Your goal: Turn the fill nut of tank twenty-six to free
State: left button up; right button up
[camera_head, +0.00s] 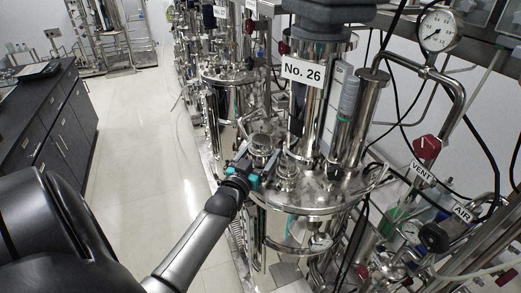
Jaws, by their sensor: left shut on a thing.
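The tank (300,197), a shiny steel vessel, stands right of centre with a white "No. 26" label (303,72) on the column above its lid. The fill nut (262,143) appears to be the short round steel fitting at the left edge of the lid. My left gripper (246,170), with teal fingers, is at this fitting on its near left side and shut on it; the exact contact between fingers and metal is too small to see. My right gripper is not in view.
A pressure gauge (439,30), a red valve knob (427,147) and "VENT" (423,173) and "AIR" (462,212) labels sit among pipes and hoses at right. More tanks stand behind. The floor (150,150) at left is clear, beside a dark cabinet (45,130).

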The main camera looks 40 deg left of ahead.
pick_arm(q)
jog(key=shift+r+n+y, duration=0.25)
jog(key=shift+n+y, duration=0.05)
jog(key=shift+y, duration=0.2)
jog(key=o, duration=0.9)
jog(key=shift+o, duration=0.7)
jog(key=shift+f, duration=0.15)
jog(key=shift+s+d+f, duration=0.1)
jog(key=shift+s+d, duration=0.1)
jog(key=shift+s, duration=0.35)
jog(key=b+v, duration=0.2)
jog(key=v, duration=1.2)
jog(key=shift+r, duration=0.25)
